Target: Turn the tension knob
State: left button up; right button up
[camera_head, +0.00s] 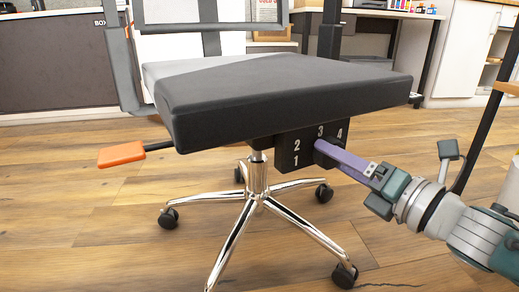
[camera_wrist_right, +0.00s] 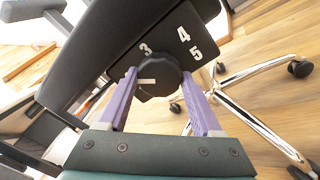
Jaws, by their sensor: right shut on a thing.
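The office chair has a dark seat (camera_head: 270,90) and a black box (camera_head: 288,150) under it with white numbers. In the right wrist view the round black tension knob (camera_wrist_right: 160,77) sits on this box, with a light pointer mark and the numbers 3, 4 and 5 around it. My right gripper (camera_wrist_right: 162,85) has its two purple fingers on either side of the knob, shut on it. In the head view the same gripper (camera_head: 322,147) reaches in from the right and its fingers hide most of the knob. My left gripper is not in view.
An orange-tipped lever (camera_head: 122,153) sticks out from the seat's left side. The chrome wheeled base (camera_head: 257,200) stands on the wood floor below. A desk and cabinets (camera_head: 465,50) stand at the back. The floor in front is clear.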

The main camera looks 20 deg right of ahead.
jog(key=shift+n, duration=0.6)
jog(key=o, duration=1.4)
jog(key=shift+c, duration=0.2)
jog(key=p+v, duration=0.3)
jog(key=v, duration=0.7)
jog(key=shift+p, duration=0.35)
jog(key=shift+r, duration=0.15)
